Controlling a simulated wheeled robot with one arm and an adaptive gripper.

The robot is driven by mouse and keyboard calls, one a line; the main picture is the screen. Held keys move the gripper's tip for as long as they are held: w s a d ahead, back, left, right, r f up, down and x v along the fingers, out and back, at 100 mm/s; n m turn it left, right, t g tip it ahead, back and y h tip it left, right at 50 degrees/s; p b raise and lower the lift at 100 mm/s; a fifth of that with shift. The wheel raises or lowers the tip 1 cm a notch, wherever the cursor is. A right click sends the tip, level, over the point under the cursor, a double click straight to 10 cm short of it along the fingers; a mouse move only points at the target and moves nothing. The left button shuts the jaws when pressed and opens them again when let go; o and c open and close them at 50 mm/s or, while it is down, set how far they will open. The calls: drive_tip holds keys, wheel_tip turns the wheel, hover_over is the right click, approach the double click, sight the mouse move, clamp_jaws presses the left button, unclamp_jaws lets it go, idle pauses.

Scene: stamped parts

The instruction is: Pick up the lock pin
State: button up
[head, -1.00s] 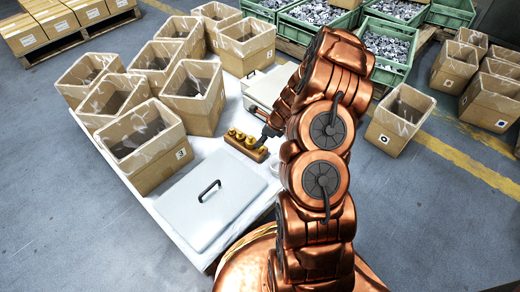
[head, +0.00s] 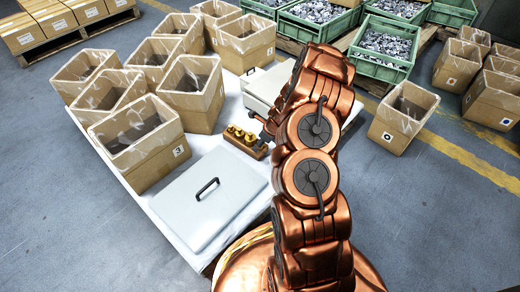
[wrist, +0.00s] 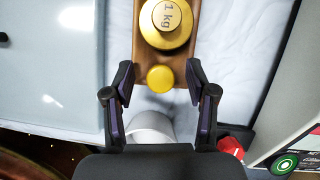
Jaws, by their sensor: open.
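I cannot make out a lock pin for certain in either view. My gripper (wrist: 160,78) is open in the wrist view, with a finger on each side of the near end of a brown wooden block (wrist: 184,72). A small round yellow brass weight (wrist: 160,78) on that end lies between the fingertips. A larger brass weight marked 1 kg (wrist: 166,18) stands farther along the block. In the head view the block (head: 246,148) with its brass weights is on the white table, and my gripper is at its right end, partly hidden by my arm.
A grey lid with a black handle (head: 210,212) lies left of my arm. Open cardboard boxes (head: 140,160) crowd the table's left and back. A white round thing (wrist: 150,124) and a red object (wrist: 231,147) show beneath my gripper. Green crates (head: 385,45) stand behind.

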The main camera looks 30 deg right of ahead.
drive_tip(key=shift+w+f, duration=0.1)
drive_tip(key=shift+f, duration=0.05)
clamp_jaws()
idle(0.4)
